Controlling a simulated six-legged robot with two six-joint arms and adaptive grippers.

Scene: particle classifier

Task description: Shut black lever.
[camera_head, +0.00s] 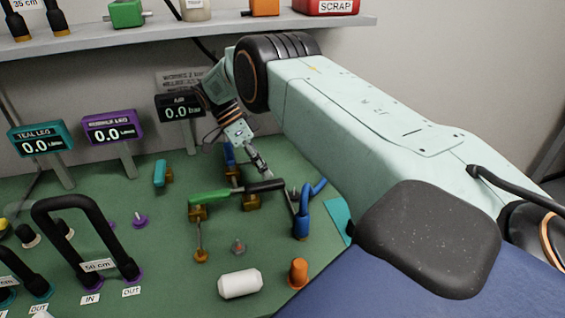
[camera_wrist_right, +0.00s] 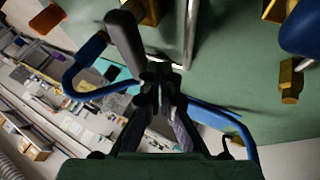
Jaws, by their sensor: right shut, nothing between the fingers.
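The black lever (camera_head: 265,187) sits on a brass valve (camera_head: 251,202) above the green board, its handle lying roughly sideways in the head view. In the right wrist view the dark lever handle (camera_wrist_right: 124,40) stands beside the fingertips. My right gripper (camera_head: 264,172) reaches down from behind, its fingers close to the lever; it also shows in the wrist view (camera_wrist_right: 160,76), shut with nothing held. I cannot tell whether the fingers touch the lever. My left gripper is not in view.
A green lever (camera_head: 208,196) lies just left of the black one. A blue hose (camera_head: 302,218) rises close on the right. A white cylinder (camera_head: 240,284) and orange cap (camera_head: 298,272) lie in front. Displays (camera_head: 112,127) stand behind, under a shelf (camera_head: 190,36).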

